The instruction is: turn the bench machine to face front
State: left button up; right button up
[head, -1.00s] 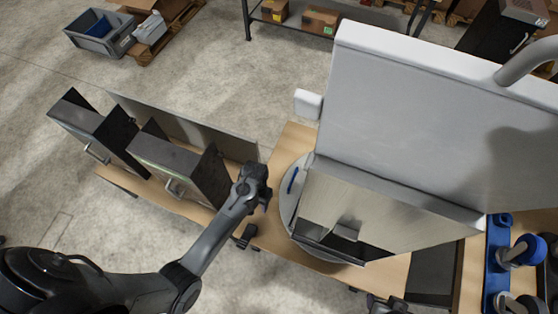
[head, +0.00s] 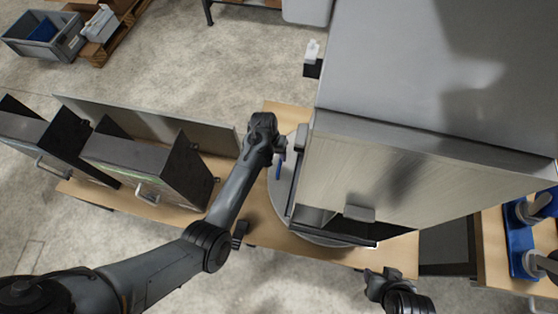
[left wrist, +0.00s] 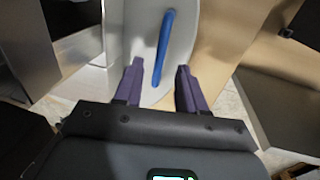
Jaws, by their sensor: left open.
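The bench machine (head: 375,180) is a big pale box with a brushed-metal panel, a small handle and a dark opening at its lower edge. It stands on a round grey turntable (head: 281,195) on the wooden bench. A blue strip (head: 278,171) lies on the disc's left side and also shows in the left wrist view (left wrist: 163,45). My left gripper (head: 280,149) is beside the machine's left side, near the strip.
Dark metal dispensers (head: 146,162) with handles stand on the bench at left, a panel (head: 150,122) behind them. A blue holder (head: 515,240) with several items is at right. A grey crate (head: 42,37) stands on the floor at the back left. Floor behind the dispensers is clear.

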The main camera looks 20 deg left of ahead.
aim_at(280, 162)
pick_arm(q)
jog(key=shift+w+d+f+b, duration=0.1)
jog(key=shift+d+f+b, duration=0.1)
jog(key=shift+f, duration=0.55)
jog(key=shift+s+d+f+b, duration=0.1)
jog(key=shift+f+b, duration=0.05)
jog(key=shift+f, duration=0.55)
jog(key=shift+w+d+f+b, duration=0.1)
jog(key=shift+f+b, duration=0.1)
jog(key=shift+f, duration=0.55)
grip_shut()
